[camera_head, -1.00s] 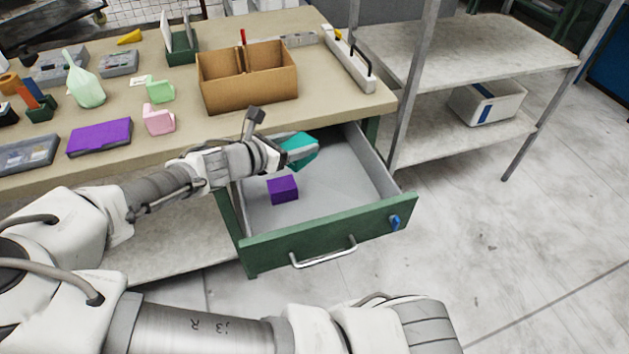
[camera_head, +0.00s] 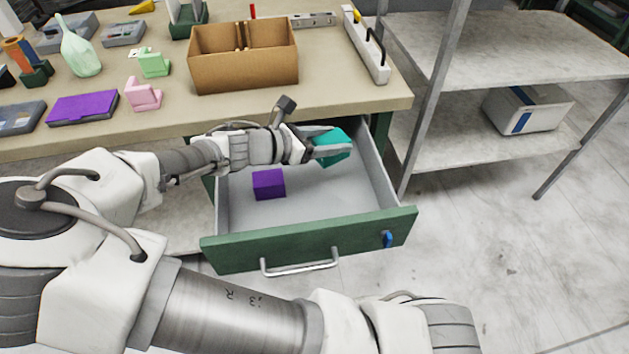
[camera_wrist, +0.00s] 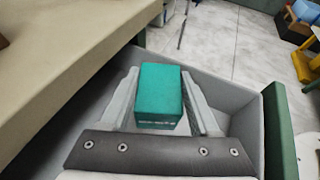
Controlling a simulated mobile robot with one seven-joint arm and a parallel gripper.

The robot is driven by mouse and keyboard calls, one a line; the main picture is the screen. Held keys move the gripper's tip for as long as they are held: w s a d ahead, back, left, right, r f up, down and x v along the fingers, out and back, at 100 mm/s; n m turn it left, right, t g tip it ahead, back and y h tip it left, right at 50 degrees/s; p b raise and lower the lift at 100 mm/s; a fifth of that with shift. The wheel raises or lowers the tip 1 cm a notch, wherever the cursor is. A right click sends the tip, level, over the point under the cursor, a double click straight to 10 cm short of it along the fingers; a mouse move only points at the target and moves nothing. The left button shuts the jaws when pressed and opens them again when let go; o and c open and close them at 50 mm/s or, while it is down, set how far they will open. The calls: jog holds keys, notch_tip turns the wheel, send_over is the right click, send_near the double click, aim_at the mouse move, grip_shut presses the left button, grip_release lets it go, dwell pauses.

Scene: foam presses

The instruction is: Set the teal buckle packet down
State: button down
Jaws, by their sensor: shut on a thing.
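The teal buckle packet (camera_head: 334,148) is a small teal box held at the end of my gripper (camera_head: 325,150), over the right back part of the open drawer. In the wrist view the packet (camera_wrist: 160,92) sits between the two fingers of my gripper (camera_wrist: 162,100), with the drawer's inside around it. My gripper is shut on it. I cannot tell whether the packet's underside touches the drawer floor. The green-fronted drawer (camera_head: 310,240) is pulled out below the bench, with a grey inside.
A purple box (camera_head: 268,184) lies in the drawer, left of the packet. The bench top (camera_head: 330,97) overhangs the drawer's back and carries a cardboard bin (camera_head: 243,70). A metal shelf rack (camera_head: 485,140) stands at right. The drawer floor's front right is free.

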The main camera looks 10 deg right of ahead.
notch_tip(320, 180, down, 9)
jog(key=b, duration=0.3)
jog(key=shift+f, duration=0.1)
jog(key=shift+c, duration=0.6)
grip_release()
jog(key=shift+a, duration=0.1)
jog(key=p+v, duration=0.3)
jog(key=v, duration=0.9)
jog(key=shift+s, duration=0.1)
